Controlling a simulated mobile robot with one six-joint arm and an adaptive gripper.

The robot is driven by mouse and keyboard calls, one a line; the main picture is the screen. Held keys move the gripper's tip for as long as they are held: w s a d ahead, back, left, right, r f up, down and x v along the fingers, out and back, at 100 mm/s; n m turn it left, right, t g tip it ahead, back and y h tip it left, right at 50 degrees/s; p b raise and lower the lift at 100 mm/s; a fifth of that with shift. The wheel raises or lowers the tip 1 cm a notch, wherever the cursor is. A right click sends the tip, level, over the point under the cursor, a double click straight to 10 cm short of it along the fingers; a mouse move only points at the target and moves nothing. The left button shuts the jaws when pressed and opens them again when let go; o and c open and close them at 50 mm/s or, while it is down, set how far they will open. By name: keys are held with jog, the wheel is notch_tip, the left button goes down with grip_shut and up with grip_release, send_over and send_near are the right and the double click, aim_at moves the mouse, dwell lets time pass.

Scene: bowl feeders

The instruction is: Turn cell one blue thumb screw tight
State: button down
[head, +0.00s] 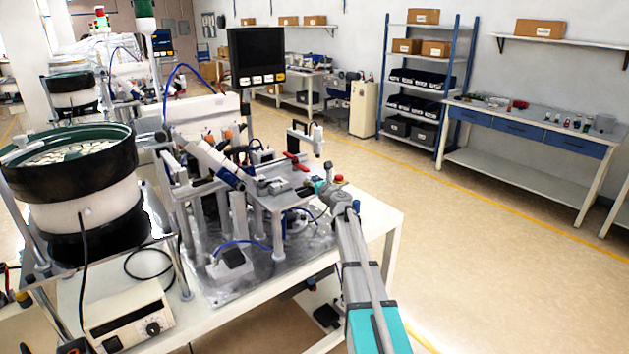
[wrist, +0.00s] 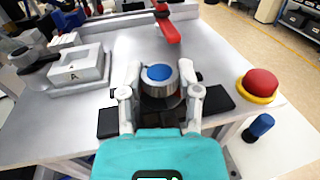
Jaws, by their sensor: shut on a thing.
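The blue thumb screw (wrist: 159,73) shows in the wrist view as a round silver knob with a blue top. It stands upright between the two fingers of my gripper (wrist: 160,94), which is shut on its sides. The knob's lower part is partly hidden between the fingers. In the head view my gripper (head: 322,186) is at the right end of the near machine's plate, and the screw cannot be made out there.
A red mushroom button (wrist: 260,83) on a yellow ring is right of my gripper. A blue knob (wrist: 262,124) stands below it. A red lever (wrist: 168,28) lies beyond the screw. A bowl feeder (head: 70,165) stands left on the bench.

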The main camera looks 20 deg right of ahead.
jog(key=shift+m+h, duration=0.4)
jog(key=shift+h, duration=0.2)
jog(key=shift+w+m+h, duration=0.1)
jog(key=shift+m+h, duration=1.4)
jog(key=shift+h, duration=0.8)
jog(key=shift+g, duration=0.3)
jog(key=shift+c, duration=1.5)
grip_release()
jog(key=v, duration=1.2)
jog(key=shift+a, duration=0.15)
